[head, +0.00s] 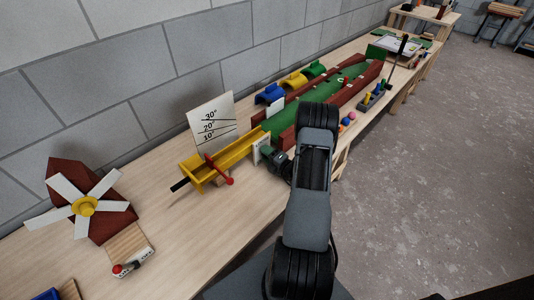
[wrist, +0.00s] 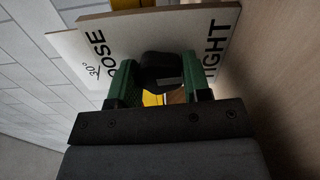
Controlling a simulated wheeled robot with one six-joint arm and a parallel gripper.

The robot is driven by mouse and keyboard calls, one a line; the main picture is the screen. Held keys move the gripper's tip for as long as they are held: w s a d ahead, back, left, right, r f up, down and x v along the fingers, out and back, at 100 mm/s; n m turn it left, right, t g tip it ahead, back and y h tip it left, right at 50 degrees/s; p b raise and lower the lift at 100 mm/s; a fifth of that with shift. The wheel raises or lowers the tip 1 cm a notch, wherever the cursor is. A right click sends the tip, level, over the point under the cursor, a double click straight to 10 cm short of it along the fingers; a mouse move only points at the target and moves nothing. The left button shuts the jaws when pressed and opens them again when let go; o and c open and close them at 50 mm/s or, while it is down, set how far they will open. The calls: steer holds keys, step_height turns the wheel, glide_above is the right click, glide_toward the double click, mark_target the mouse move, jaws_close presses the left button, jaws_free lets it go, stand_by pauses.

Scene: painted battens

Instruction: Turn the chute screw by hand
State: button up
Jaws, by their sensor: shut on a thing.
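The yellow chute (head: 235,151) slopes along the bench in front of a white angle board (head: 212,121) marked 30°, 20° and 10°. At its right end stands a small white plate (head: 261,149). In the wrist view this plate (wrist: 216,42) bears "TIGHT" on the right and lettering ending "OOSE" on the left. A black knob, the chute screw (wrist: 160,72), is in front of it. My gripper (wrist: 160,88) is shut on the knob, with one green-lined finger on each side. In the head view my gripper (head: 277,160) is at the plate, and the arm hides the knob.
A red lever (head: 218,170) with a ball end crosses the chute. A windmill (head: 85,206) stands at the left. A green lane with red walls (head: 333,97) runs behind my arm, with blue, yellow and green arches (head: 293,80) beside it.

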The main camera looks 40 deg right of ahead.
steer(key=shift+a+f+m, duration=0.1)
steer(key=shift+m, duration=0.3)
steer(key=o, duration=0.9)
steer(key=shift+s, duration=0.1)
steer(key=s, duration=0.4)
steer(key=s+d, duration=0.1)
steer(key=s, duration=0.4)
steer(key=s+d, duration=0.1)
steer(key=s, duration=0.3)
steer(key=shift+s+d, duration=0.25)
